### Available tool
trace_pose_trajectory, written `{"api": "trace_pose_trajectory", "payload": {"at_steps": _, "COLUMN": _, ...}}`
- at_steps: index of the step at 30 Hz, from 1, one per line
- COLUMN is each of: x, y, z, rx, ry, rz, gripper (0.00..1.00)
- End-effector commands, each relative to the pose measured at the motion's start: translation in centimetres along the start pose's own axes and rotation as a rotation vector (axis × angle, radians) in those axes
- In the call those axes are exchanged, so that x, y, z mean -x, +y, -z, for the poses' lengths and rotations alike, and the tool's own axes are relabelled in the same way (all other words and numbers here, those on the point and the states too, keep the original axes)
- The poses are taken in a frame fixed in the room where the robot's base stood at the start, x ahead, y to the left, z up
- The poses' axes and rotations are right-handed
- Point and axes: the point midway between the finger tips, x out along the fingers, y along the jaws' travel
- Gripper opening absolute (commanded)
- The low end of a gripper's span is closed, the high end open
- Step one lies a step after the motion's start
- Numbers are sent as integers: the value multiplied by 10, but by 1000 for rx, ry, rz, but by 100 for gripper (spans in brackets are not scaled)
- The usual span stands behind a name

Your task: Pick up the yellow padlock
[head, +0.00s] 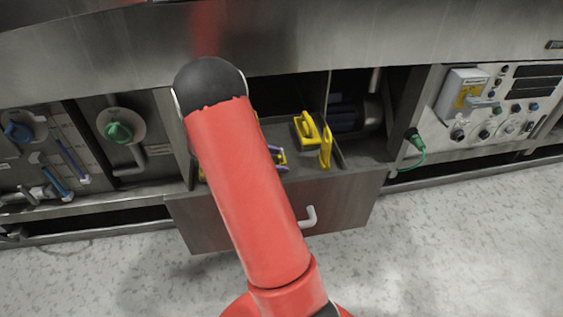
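Several yellow things sit in the open compartment at the middle of the head view. One is a blocky yellow piece with a raised loop (307,130), which looks like a padlock. Beside it to the right, a flatter yellow piece (326,148) stands upright near the compartment's right side. A small yellow and purple-grey thing (279,157) shows at the edge of my red arm, partly hidden. I cannot tell for sure which yellow thing is the padlock. My arm crosses in front and covers the compartment's left part. My gripper does not show.
The compartment's front panel has a pale handle (308,217). A green knob (118,132) and a blue knob (19,132) are on the left. A control panel (500,112) and a green plug with cable (414,139) are on the right. The speckled floor in front is clear.

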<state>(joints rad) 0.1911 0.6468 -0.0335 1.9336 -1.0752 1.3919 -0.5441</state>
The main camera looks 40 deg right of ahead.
Motion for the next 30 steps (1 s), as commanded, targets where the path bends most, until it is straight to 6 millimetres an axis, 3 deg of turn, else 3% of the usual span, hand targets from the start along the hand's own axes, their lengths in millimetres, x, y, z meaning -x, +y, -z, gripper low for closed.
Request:
{"api": "trace_pose_trajectory", "payload": {"at_steps": 1, "x": 0, "y": 0, "z": 0, "rx": 0, "ry": 0, "rz": 0, "gripper": 50}}
{"api": "trace_pose_trajectory", "payload": {"at_steps": 9, "x": 0, "y": 0, "z": 0, "rx": -1, "ry": 0, "rz": 0, "gripper": 15}}
{"api": "trace_pose_trajectory", "payload": {"at_steps": 22, "x": 5, "y": 1, "z": -11, "rx": -4, "ry": 0, "rz": -2, "gripper": 15}}
{"api": "trace_pose_trajectory", "payload": {"at_steps": 26, "x": 13, "y": 0, "z": -30, "rx": -6, "ry": 2, "rz": -3, "gripper": 15}}
{"api": "trace_pose_trajectory", "payload": {"at_steps": 30, "x": 27, "y": 1, "z": -63, "rx": -9, "ry": 3, "rz": -3, "gripper": 15}}
